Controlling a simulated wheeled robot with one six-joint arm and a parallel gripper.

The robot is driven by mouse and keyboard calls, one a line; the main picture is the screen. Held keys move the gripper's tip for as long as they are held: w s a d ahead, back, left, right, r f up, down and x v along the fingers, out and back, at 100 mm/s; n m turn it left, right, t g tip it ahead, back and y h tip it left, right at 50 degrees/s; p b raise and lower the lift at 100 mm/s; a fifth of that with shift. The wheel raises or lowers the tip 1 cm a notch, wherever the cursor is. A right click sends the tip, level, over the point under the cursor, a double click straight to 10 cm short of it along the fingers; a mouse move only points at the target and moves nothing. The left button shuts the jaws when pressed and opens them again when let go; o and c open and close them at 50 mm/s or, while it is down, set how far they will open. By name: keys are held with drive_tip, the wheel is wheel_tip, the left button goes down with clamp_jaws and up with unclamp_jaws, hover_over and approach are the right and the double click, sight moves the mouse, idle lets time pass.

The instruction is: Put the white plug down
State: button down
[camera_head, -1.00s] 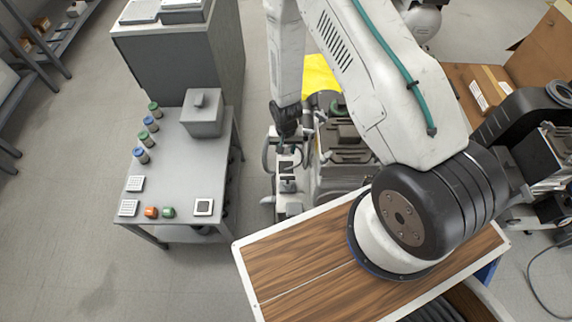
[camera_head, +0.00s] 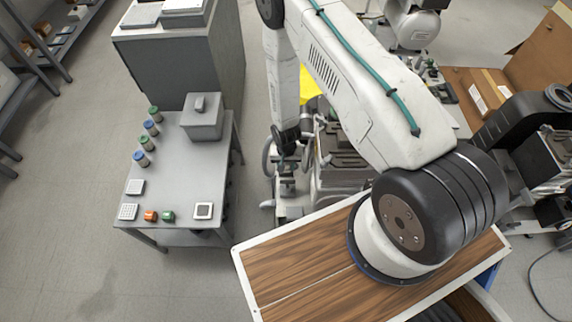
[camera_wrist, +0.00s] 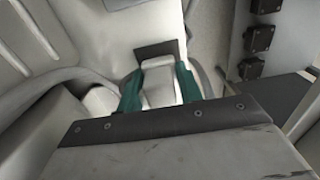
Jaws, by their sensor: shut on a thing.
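The white plug (camera_wrist: 158,85) is between the green fingertips of my gripper (camera_wrist: 159,88) in the wrist view. The gripper is shut on it. A dark square patch (camera_wrist: 156,48) lies just beyond the plug; I cannot tell whether the plug touches it. In the head view my gripper (camera_head: 286,160) points down among the grey and white machinery, to the right of the grey table. The plug is too small to make out there.
The grey table (camera_head: 180,180) on the left bears several capped bottles, a grey box (camera_head: 202,118) and small orange and green pieces. Pale curved housings crowd the left of the wrist view. A panel with dark square fittings (camera_wrist: 260,38) stands on the right.

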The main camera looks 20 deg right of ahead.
drive_tip(key=shift+f, duration=0.45)
drive_tip(key=c, duration=0.9)
unclamp_jaws()
drive_tip(key=shift+c, duration=0.2)
